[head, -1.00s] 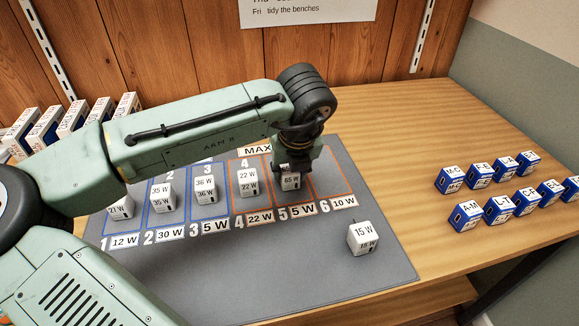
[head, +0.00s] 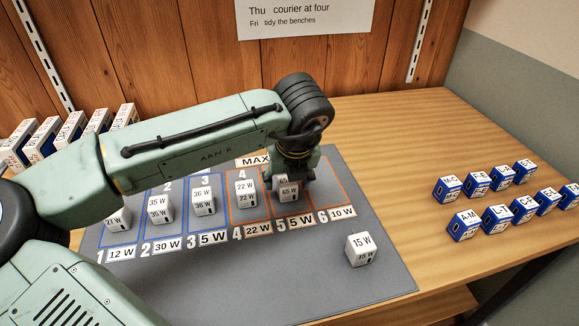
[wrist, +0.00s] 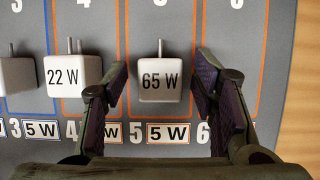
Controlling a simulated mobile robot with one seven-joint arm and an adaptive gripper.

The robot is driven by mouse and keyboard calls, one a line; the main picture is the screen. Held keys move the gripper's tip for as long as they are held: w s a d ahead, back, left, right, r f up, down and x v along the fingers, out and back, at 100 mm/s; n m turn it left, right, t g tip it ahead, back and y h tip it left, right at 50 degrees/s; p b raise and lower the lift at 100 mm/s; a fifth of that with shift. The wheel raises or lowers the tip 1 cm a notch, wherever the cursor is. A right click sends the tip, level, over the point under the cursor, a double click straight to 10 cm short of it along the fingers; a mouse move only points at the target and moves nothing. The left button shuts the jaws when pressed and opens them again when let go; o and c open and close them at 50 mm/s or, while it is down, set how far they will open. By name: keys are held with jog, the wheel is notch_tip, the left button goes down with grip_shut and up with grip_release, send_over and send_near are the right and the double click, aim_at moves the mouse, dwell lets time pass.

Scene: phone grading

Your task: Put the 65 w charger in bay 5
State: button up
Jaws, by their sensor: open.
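The 65 W charger (head: 289,190) is a white cube standing in bay 5 (wrist: 180,47) of the grey mat, above the label 5 W. It also shows in the wrist view (wrist: 160,80), prongs pointing up the picture. My gripper (wrist: 160,95) is open, with one finger on each side of the charger and a visible gap on both sides. In the head view my gripper (head: 290,178) is over bay 5, and the arm hides the far part of the bay.
The 22 W charger (head: 246,194) stands in bay 4, close to my left finger. Chargers marked 36 W (head: 203,201), 35 W (head: 159,208) and 27 W (head: 117,217) stand in bays to the left. Bay 6 (wrist: 235,40) looks empty. A 15 W charger (head: 361,248) sits at front right. Blue boxes (head: 483,213) stand at right.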

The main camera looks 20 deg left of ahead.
jog(key=v, duration=1.1)
jog(key=shift+r, duration=0.3)
